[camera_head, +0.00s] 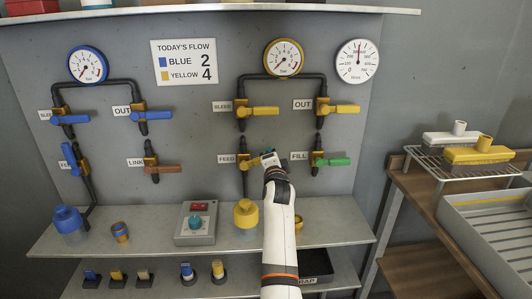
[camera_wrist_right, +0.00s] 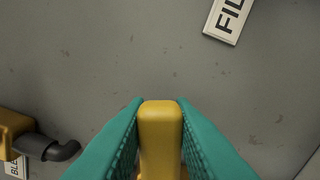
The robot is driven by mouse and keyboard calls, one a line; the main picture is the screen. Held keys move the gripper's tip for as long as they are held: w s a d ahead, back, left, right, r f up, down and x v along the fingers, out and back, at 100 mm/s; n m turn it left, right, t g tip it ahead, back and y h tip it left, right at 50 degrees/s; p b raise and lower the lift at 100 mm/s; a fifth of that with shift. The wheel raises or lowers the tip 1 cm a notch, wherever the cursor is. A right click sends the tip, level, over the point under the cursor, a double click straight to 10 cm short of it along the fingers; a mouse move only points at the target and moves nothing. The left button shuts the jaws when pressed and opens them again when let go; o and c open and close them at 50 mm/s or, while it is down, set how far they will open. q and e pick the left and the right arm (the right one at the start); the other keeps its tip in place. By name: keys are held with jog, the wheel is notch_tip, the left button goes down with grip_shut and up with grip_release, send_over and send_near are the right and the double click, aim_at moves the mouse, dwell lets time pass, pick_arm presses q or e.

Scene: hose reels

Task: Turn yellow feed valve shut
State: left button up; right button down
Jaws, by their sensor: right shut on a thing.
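The yellow feed valve (camera_head: 244,163) sits on the grey panel beside its FEED label (camera_head: 226,158), under the yellow circuit's pipe. Its yellow handle points right, roughly level, and its outer end is hidden by my gripper. My right gripper (camera_head: 268,159) is at that handle. In the right wrist view, its teal fingers (camera_wrist_right: 160,110) are closed on both sides of the yellow handle (camera_wrist_right: 160,125). My left gripper is not in view.
The green fill valve handle (camera_head: 333,161) is close to the right of my gripper. Yellow bleed (camera_head: 262,112) and out (camera_head: 346,108) handles are above. A shelf (camera_head: 140,236) with a yellow-capped bottle (camera_head: 246,214) and a control box (camera_head: 196,223) runs below.

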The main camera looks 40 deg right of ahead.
jog(key=shift+s+d+f+m, duration=0.1)
jog(key=shift+d+f+m, duration=0.05)
jog(key=shift+f+m, duration=0.85)
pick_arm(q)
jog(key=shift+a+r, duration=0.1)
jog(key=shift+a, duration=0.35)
pick_arm(e)
jog(key=shift+f+m, duration=0.45)
jog(key=shift+m, duration=0.45)
jog(key=c, duration=1.2)
grip_release()
jog(key=shift+f, duration=0.15)
jog(key=shift+c, duration=0.2)
